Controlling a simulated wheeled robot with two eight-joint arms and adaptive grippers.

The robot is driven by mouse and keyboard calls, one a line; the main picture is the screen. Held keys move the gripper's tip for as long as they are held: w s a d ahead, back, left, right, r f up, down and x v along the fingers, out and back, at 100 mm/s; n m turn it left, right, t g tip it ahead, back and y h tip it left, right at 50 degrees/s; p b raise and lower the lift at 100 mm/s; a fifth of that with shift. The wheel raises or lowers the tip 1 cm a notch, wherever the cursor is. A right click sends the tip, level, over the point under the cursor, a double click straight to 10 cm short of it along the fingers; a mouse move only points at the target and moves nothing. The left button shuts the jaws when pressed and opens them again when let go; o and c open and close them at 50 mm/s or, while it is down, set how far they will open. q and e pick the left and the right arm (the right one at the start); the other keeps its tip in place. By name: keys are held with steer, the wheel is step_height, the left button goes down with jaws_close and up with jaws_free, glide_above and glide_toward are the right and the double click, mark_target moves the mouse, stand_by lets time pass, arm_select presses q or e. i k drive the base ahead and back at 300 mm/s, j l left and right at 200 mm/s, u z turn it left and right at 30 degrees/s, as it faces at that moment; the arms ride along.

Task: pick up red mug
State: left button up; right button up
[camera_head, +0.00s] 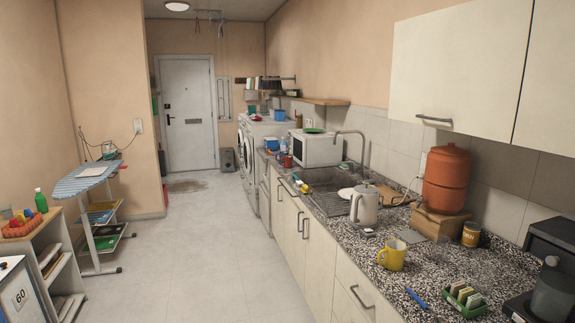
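A small red object (287,161) stands on the far part of the counter, left of the white microwave (316,148). It could be the red mug, but it is too small to tell and I cannot make out a handle. Neither of my grippers shows in the head view.
The speckled counter (420,276) runs along the right wall, with a sink (325,185), a kettle (364,205), a terracotta container (446,180) and a green rack (465,298). An ironing board (86,180) stands at left. The tiled floor (195,255) between is clear.

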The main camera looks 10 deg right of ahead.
mark_target(288, 159)
steer(key=i+j+z, duration=0.15)
steer(key=i, duration=0.65)
steer(key=i+j+z, duration=0.2)
steer(key=i, duration=0.55)
steer(key=i+j+z, duration=0.15)
steer(key=i+j, duration=0.3)
steer(key=i, duration=0.35)
steer(key=i+j+z, duration=0.2)
steer(key=i+j, duration=0.25)
steer(key=i, duration=0.25)
steer(key=i+j+z, duration=0.15)
steer(key=i+j, duration=0.4)
steer(key=i, duration=0.15)
steer(key=i+j+z, duration=0.1)
steer(key=z, duration=0.35)
steer(key=i+j+z, duration=0.15)
steer(key=z, duration=0.3)
steer(key=i+j+z, duration=0.15)
steer(key=z, duration=0.3)
